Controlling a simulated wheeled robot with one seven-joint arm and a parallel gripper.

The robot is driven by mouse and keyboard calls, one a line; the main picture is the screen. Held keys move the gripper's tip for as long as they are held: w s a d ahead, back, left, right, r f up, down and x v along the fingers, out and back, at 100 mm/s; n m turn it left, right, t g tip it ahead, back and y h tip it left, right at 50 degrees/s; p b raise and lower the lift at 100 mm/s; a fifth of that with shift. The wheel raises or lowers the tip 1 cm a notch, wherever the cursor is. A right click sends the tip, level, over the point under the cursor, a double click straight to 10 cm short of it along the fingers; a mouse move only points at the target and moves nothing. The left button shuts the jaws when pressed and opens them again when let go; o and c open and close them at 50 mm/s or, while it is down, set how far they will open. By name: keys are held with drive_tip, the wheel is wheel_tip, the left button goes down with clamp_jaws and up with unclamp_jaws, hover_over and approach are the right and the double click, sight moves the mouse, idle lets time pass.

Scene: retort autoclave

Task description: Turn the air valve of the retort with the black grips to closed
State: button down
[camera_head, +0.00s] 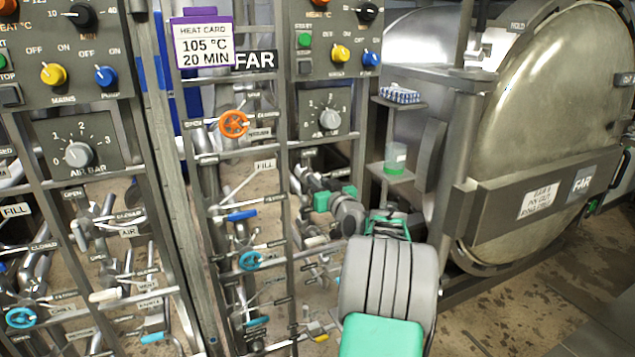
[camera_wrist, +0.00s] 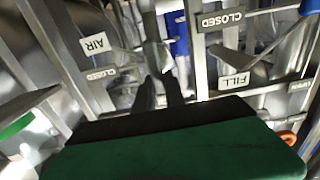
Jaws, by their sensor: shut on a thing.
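My gripper (camera_wrist: 160,92) is shut on a dark lever handle (camera_wrist: 150,28) among the pipes, seen in the wrist view. An AIR label (camera_wrist: 97,42) is just left of the handle, with a CLOSED label (camera_wrist: 100,74) below it; both appear upside down. The handle appears to be that of the air valve. In the head view my gripper (camera_head: 308,184) reaches into the right-hand panel of the FAR retort (camera_head: 540,120). My wrist and the pipework hide the handle there, so its exact angle cannot be told.
An orange wheel (camera_head: 234,124), a blue lever (camera_head: 241,215) and a blue wheel (camera_head: 250,261) are left of my gripper. A metal upright (camera_head: 284,150) stands close by. A small shelf (camera_head: 398,167) with a green-based container is to the right.

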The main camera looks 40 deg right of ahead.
drive_tip(key=shift+m, duration=0.4)
drive_tip(key=m, duration=0.4)
drive_tip(key=shift+s+d, duration=0.15)
drive_tip(key=shift+d, duration=0.25)
drive_tip(key=m+p, duration=0.1)
drive_tip(key=m, duration=0.3)
drive_tip(key=f+m+p, duration=0.1)
drive_tip(key=m+p, duration=0.1)
drive_tip(key=m, duration=0.2)
drive_tip(key=d+f+m+p, duration=0.1)
drive_tip(key=m, duration=0.4)
drive_tip(key=shift+s+d, duration=0.1)
drive_tip(key=shift+s, duration=0.05)
drive_tip(key=c, duration=1.4)
unclamp_jaws()
